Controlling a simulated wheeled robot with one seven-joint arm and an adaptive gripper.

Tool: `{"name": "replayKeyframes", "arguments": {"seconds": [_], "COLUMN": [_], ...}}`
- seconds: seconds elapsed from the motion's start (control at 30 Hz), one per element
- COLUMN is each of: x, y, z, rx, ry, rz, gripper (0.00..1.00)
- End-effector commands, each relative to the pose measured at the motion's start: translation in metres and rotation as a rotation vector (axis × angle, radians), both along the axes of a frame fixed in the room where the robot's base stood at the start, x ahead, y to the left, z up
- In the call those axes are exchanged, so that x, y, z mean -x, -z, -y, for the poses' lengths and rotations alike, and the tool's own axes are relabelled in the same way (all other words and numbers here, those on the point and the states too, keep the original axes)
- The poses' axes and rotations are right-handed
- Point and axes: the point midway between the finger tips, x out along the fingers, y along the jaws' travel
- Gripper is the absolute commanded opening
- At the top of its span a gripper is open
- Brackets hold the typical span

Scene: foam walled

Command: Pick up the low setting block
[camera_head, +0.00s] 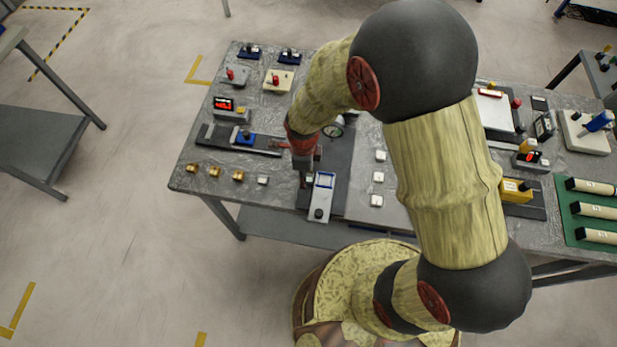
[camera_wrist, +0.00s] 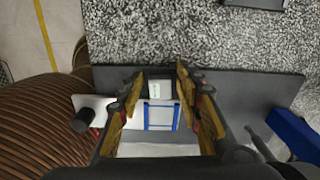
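My gripper (camera_wrist: 158,86) is open, its two fingers spread on either side of a small block (camera_wrist: 160,90) with a pale, marked top and dark side. I take this as the low setting block, but its label is too small to read. A gap shows between the block and each finger. The block sits at the end of a blue-framed pale fixture (camera_wrist: 160,117) on a dark mat. In the head view my gripper (camera_head: 304,176) points down at the far end of that fixture (camera_head: 320,197); the block is mostly hidden there.
Several small white blocks, one at the middle (camera_head: 378,177), stand right of the fixture. Gold blocks (camera_head: 214,171) and a silver block (camera_head: 262,179) line the table's left front. A dark rail with a blue slider (camera_head: 243,137) lies behind them. A dial gauge (camera_head: 333,130) stands behind my gripper.

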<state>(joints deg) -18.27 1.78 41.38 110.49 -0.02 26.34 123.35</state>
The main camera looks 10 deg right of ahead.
Motion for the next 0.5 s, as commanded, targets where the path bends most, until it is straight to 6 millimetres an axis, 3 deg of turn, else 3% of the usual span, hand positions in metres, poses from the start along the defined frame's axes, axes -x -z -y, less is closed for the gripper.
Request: {"name": "replayKeyframes", "arguments": {"seconds": [0.5], "x": [0.0], "y": [-0.0001], "z": [0.0], "rx": [0.0], "ry": [0.0], "rz": [0.0], "gripper": [0.04]}}
